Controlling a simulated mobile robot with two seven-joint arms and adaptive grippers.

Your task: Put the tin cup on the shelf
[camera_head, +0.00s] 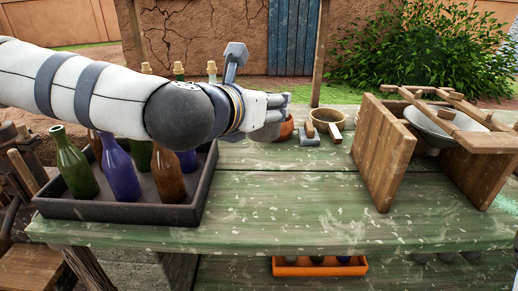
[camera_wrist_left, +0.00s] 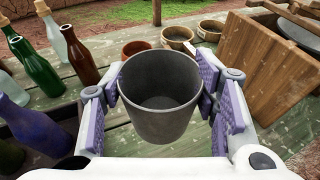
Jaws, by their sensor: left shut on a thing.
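The tin cup (camera_wrist_left: 162,125) is a grey, empty, open-topped metal cup. In the left wrist view it sits upright between the purple pads of my left gripper (camera_head: 279,108), which is shut on it. A lower board (camera_head: 400,276) shows under the table top. I cannot tell if it is the shelf. My right gripper is not in view.
A dark tray (camera_head: 125,213) of several bottles stands left on the green table (camera_head: 290,220). A wooden stand (camera_head: 384,160) with a metal basin (camera_head: 440,118) is at the right. Small pots (camera_head: 326,117) stand at the back. An orange crate (camera_head: 320,271) sits below. The table's middle is clear.

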